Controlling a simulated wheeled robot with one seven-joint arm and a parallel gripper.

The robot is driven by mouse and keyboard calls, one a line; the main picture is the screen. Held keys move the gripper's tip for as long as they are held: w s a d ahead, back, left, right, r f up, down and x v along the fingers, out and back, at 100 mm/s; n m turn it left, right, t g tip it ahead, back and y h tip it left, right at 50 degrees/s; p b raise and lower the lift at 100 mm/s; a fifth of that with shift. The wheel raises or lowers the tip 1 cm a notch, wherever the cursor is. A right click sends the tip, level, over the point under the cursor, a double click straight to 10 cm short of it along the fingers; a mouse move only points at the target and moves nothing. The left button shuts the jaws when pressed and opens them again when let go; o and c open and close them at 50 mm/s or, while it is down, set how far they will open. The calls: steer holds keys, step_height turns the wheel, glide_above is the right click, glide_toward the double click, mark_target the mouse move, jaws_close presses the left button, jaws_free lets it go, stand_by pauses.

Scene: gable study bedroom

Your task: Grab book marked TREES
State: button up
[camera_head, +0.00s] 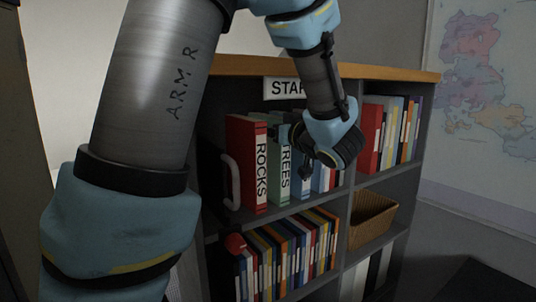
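The book marked TREES (284,172) stands upright on the upper left shelf, with a pale green spine and white label. It is just right of the red book marked ROCKS (260,170). My gripper (306,170) is in front of the shelf at the right edge of the TREES spine, overlapping the books to its right. Only a small dark finger part shows below the wrist, so its opening is hidden. I cannot tell whether it touches the book.
The grey bookcase has a wooden top (385,71) and a partly covered sign (284,88). More books (290,255) fill the shelf below. A wicker basket (371,219) sits at lower right. A pale curved handle (232,182) is left of ROCKS. A map (485,100) hangs at right.

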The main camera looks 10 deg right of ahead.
jaws_close()
stand_by(0.6)
stand_by(0.8)
